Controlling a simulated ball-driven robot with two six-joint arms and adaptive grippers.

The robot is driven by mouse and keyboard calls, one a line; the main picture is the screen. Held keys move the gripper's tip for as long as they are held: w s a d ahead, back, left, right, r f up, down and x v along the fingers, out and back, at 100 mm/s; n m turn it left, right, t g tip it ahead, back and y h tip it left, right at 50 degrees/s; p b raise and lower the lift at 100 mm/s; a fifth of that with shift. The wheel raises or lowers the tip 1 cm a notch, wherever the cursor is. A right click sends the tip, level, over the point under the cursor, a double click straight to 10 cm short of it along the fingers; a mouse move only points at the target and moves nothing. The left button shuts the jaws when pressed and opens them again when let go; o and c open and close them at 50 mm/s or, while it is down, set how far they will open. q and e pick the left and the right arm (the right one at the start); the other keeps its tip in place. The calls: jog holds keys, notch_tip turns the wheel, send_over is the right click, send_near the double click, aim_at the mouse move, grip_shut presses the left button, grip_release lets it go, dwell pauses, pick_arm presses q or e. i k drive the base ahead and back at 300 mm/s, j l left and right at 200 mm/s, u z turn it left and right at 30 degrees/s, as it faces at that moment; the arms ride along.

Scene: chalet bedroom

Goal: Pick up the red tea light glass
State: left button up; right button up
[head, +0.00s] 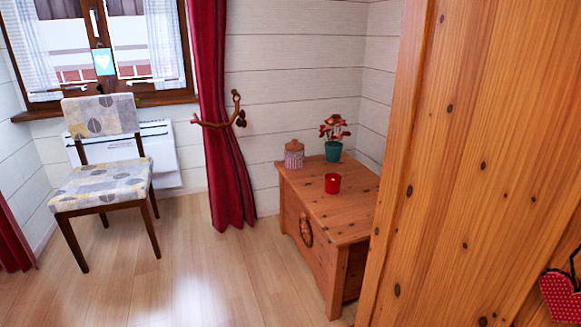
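The red tea light glass (332,183) stands upright on top of a wooden chest (352,222) in the corner of the room. It is a small red cup, near the middle of the chest's top. Neither of my grippers shows in the head view, and nothing touches the glass.
A striped jar (294,154) and a teal potted plant (333,150) stand behind the glass. A large wooden panel (455,180) fills the right side and hides part of the chest. A patterned chair (103,180) stands left. The wooden floor (195,262) before the chest is clear.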

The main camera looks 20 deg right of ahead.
aim_at(332, 187)
jog(key=i+z, duration=0.1)
jog(key=i, duration=0.4)
jog(key=i+j+z, duration=0.1)
jog(key=i, duration=0.4)
jog(key=i+j+z, duration=0.15)
jog(key=i, duration=0.35)
jog(key=i+j+z, duration=0.1)
jog(key=i, duration=0.4)
